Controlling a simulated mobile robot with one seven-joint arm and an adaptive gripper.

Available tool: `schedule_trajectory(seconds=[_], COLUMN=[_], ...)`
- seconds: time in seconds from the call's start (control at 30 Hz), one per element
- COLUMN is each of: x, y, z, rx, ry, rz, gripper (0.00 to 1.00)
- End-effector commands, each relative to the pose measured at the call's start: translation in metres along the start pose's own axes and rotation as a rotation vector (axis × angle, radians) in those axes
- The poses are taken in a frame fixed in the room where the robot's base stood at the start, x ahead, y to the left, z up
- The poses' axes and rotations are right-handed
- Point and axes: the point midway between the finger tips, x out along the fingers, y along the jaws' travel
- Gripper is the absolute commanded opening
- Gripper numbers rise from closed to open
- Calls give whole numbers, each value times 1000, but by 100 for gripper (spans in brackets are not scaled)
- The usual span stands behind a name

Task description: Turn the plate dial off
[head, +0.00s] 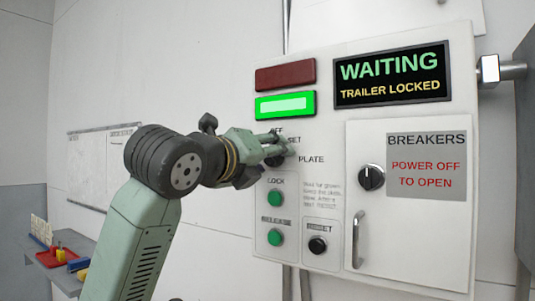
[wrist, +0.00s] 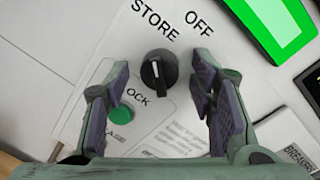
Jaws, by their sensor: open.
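The plate dial (wrist: 158,69), a black knob with a white mark, shows in the wrist view between my open fingers. STORE and OFF are printed above it there. Its white mark points roughly up, nearer STORE than OFF. My gripper (wrist: 160,80) has its two fingers apart, one on each side of the dial, with a gap to it on both sides. In the head view my gripper (head: 281,147) is at the PLATE label on the panel and covers most of the dial; whether it touches the panel cannot be told.
Green LOCK (head: 275,198) and RELEASE (head: 275,237) buttons and a black RESET knob (head: 317,245) sit below. A lit green lamp (head: 285,105) is above. The breaker door (head: 405,245) with its knob (head: 371,177) and handle is at right. The screen (head: 391,76) reads WAITING, TRAILER LOCKED.

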Motion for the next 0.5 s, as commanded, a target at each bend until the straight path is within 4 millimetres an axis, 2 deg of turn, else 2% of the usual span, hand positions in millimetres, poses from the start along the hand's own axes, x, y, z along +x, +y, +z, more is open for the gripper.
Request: schedule_trajectory(seconds=[0.2, 0.5], x=[0, 0], y=[0, 0], z=[0, 0], rx=[0, 0], ry=[0, 0], rz=[0, 0], gripper=[49, 29])
